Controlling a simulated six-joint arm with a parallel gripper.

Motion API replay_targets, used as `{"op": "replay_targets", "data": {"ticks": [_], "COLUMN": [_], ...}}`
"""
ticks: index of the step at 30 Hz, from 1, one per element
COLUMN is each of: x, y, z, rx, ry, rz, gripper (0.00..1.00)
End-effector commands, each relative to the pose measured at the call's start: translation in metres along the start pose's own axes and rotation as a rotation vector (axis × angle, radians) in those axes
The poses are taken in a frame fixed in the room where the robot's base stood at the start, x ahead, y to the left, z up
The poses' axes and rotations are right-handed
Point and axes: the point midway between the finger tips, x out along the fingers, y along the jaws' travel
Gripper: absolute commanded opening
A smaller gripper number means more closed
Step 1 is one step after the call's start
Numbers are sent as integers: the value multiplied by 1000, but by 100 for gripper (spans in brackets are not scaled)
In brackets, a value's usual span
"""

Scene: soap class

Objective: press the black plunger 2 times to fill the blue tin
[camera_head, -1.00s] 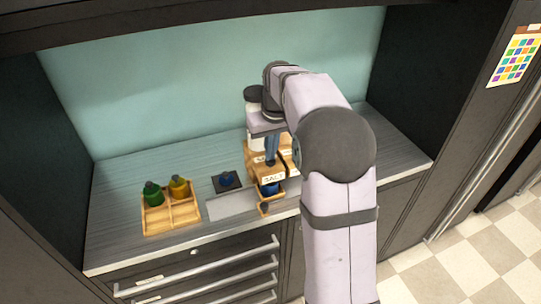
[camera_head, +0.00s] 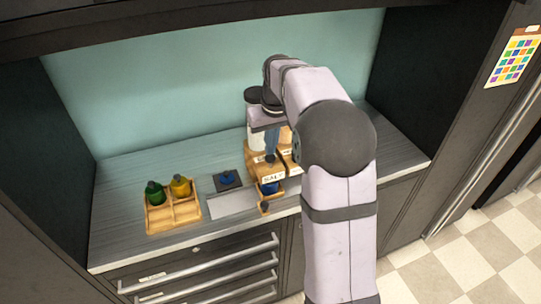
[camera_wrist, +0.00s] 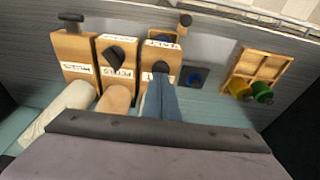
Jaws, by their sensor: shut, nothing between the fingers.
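The blue tin (camera_head: 270,188) sits in the front opening of the wooden dispenser labelled SALT (camera_head: 272,177), partly hidden by its front. The dispenser's black plunger (camera_head: 270,158) is a dark knob on top, and it also shows in the wrist view (camera_wrist: 161,66). My gripper (camera_head: 271,150) is shut and empty, pointing down with its fingertips right over the plunger. I cannot tell whether they touch it.
More labelled dispensers (camera_wrist: 117,62) stand close beside this one. A black pad with a blue lid (camera_head: 227,180) lies behind a bare grey mat (camera_head: 232,204).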

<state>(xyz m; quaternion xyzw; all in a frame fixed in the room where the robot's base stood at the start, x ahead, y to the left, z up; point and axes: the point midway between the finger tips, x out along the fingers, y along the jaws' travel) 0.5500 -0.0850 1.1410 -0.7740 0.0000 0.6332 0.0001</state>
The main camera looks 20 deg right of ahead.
Motion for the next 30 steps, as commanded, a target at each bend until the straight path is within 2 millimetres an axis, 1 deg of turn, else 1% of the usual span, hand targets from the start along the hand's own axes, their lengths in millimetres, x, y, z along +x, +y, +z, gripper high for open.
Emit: {"op": "replay_targets", "data": {"ticks": [11, 30], "x": [3, 23], "y": [0, 0], "z": [0, 5], "rx": [0, 0], "ry": [0, -1], "rz": [0, 0], "gripper": [0, 0]}}
